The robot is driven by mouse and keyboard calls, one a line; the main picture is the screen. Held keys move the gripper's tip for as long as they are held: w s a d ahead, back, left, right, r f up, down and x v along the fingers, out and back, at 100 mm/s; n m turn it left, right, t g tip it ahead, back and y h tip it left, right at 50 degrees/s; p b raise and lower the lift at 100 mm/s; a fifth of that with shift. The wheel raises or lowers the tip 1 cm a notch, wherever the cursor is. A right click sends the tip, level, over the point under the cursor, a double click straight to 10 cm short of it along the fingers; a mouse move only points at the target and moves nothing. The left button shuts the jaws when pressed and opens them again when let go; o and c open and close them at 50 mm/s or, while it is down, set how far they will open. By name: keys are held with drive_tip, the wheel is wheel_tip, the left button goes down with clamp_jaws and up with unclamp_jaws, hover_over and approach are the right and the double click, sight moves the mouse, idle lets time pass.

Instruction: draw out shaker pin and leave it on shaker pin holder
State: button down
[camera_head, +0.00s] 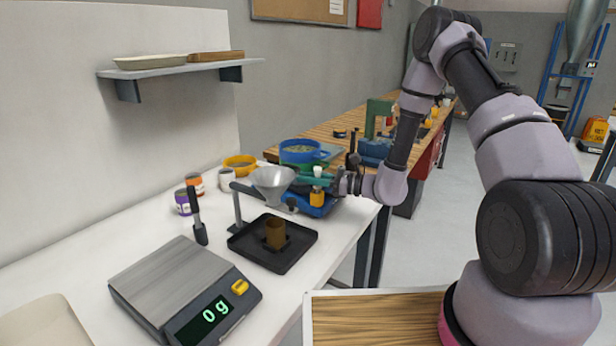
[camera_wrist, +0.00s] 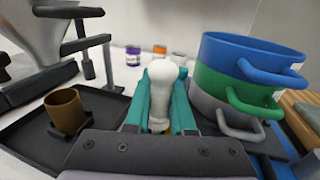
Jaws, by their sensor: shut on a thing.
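The shaker pin appears as a white rounded knob (camera_wrist: 163,72) on a pale stem in the wrist view. It stands between the teal fingers of my gripper (camera_wrist: 160,100), which is shut on it. In the head view the white knob (camera_head: 321,172) shows just above my gripper (camera_head: 306,181). A small yellow-orange piece (camera_head: 317,197) is under the fingers, above the blue shaker base (camera_head: 318,210). The pin's lower end is hidden, so I cannot tell whether it is still seated. I cannot clearly make out the shaker pin holder.
A stack of blue, green and grey sieves (camera_wrist: 245,75) stands close right of my gripper in the wrist view. A metal funnel (camera_head: 272,182) on a stand is to the left, over a black tray (camera_head: 255,262) with a brown cup (camera_head: 275,233). A scale (camera_head: 185,290) is nearer.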

drive_tip(key=shift+f, duration=0.65)
drive_tip(key=c, duration=0.7)
unclamp_jaws()
drive_tip(key=v, duration=1.1)
drive_tip(key=shift+a, duration=0.1)
